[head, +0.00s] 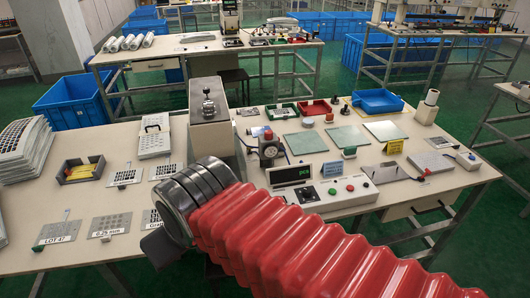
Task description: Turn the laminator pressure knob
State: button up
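A tall grey box-shaped unit (210,135) stands at the middle of the bench, with a dark, shiny stacked knob (208,104) on its top. A small dark device with a round face (268,150) stands to its right. I cannot tell for certain which of these carries the laminator pressure knob. My arm, in a red ribbed sleeve with metal rings at its end, crosses the foreground from the lower right and hides part of the bench front. A dark part of my arm shows below the rings. My gripper's fingers are not seen, and nothing of mine visibly touches either knob.
Green plates (306,143), a blue tray (378,101) and a white cylinder (427,107) are farther right.

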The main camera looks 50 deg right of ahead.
aim_at(268, 134)
jog(key=u, duration=0.1)
jog(key=k, duration=0.75)
jog(key=z, duration=1.2)
jog(key=i, duration=1)
jog(key=z, duration=0.05)
